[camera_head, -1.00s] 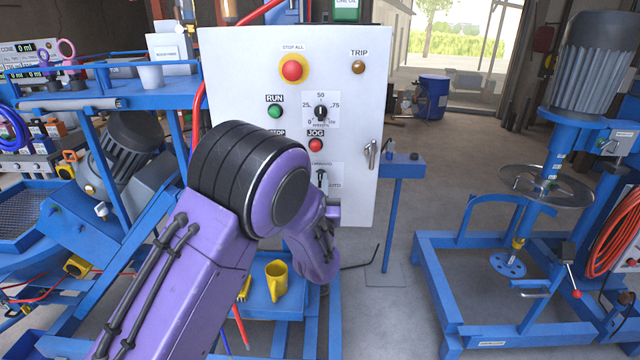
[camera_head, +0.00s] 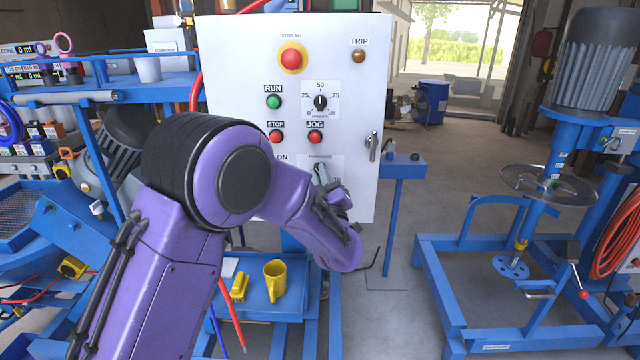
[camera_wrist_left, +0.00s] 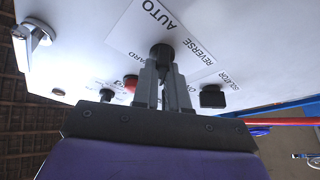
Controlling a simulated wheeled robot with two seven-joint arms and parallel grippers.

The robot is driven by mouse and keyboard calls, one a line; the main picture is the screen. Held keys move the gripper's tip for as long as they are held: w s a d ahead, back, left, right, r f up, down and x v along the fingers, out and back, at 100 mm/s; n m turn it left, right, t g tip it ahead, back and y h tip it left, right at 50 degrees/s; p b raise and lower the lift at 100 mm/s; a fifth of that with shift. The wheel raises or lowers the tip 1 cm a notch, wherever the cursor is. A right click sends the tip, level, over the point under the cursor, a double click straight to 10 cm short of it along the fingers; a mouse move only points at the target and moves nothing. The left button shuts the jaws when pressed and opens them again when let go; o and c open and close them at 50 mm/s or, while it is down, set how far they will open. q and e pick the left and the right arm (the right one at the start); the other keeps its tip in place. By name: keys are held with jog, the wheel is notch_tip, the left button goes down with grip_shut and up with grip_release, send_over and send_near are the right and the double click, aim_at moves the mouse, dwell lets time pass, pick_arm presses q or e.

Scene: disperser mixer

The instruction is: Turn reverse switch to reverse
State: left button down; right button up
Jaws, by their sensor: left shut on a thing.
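The reverse switch is a black knob (camera_wrist_left: 162,52) on a white label plate. In the left wrist view the plate reads AUTO and REVERSE, with another word partly hidden behind the fingers. My left gripper (camera_wrist_left: 160,72) is shut on this knob, its two grey fingers on either side of it. In the head view the left gripper (camera_head: 322,174) is at the lower part of the white control panel (camera_head: 228,62), and it mostly hides the switch. The knob's exact pointing direction is hard to tell. My right gripper is not in view.
Above the switch are the red JOG button (camera_head: 315,137), red STOP button (camera_head: 277,137), green RUN button (camera_head: 274,102), speed dial (camera_head: 320,102) and STOP ALL button (camera_head: 291,58). A panel handle (camera_head: 373,146) sticks out at the right. A yellow cup (camera_head: 275,281) stands below.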

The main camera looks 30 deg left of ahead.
pick_arm(q)
jog(key=n+g, duration=0.1)
jog(key=n, duration=0.1)
jog(key=n+g+b, duration=0.1)
jog(key=n, duration=0.1)
jog(key=n+b, duration=0.1)
jog(key=n, duration=0.1)
jog(key=shift+r+n+g+y, duration=0.3)
jog(key=shift+r+g, duration=0.05)
jog(key=shift+g, duration=0.05)
jog(key=shift+n, duration=0.3)
jog(key=c, duration=1.2)
grip_release()
jog(key=shift+o, duration=0.2)
jog(key=shift+f, duration=0.2)
jog(key=shift+w, duration=0.1)
jog(key=shift+f, duration=0.1)
jog(key=b+v, duration=0.3)
jog(key=v, duration=0.7)
jog(key=shift+d+b, duration=0.2)
jog(key=shift+b, duration=0.15)
